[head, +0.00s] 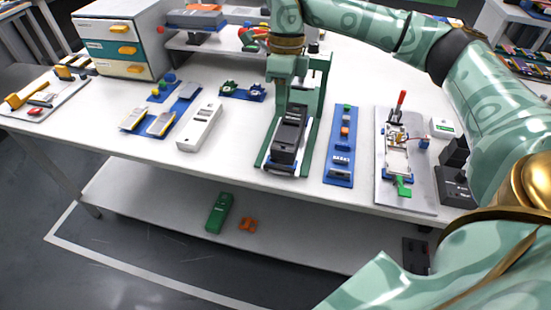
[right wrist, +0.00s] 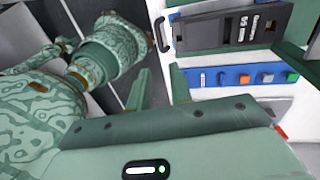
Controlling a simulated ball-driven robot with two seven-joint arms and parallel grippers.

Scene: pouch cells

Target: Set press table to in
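The green press (head: 319,112) stands on the white bench, with low green rails running toward the front edge. Its dark press table (head: 287,140) sits toward the near end of those rails, in front of the upright part. In the right wrist view the dark table (right wrist: 222,32) shows a black handle (right wrist: 160,34) at its left end. My right gripper (head: 288,82) hangs above the far part of the press. My left gripper is not in view.
A blue strip (head: 339,166) with coloured parts lies right of the press; a grey board (head: 410,190) with a red-handled device stands further right. A white box (head: 200,126) is to the left. Bare bench lies between that box and the press.

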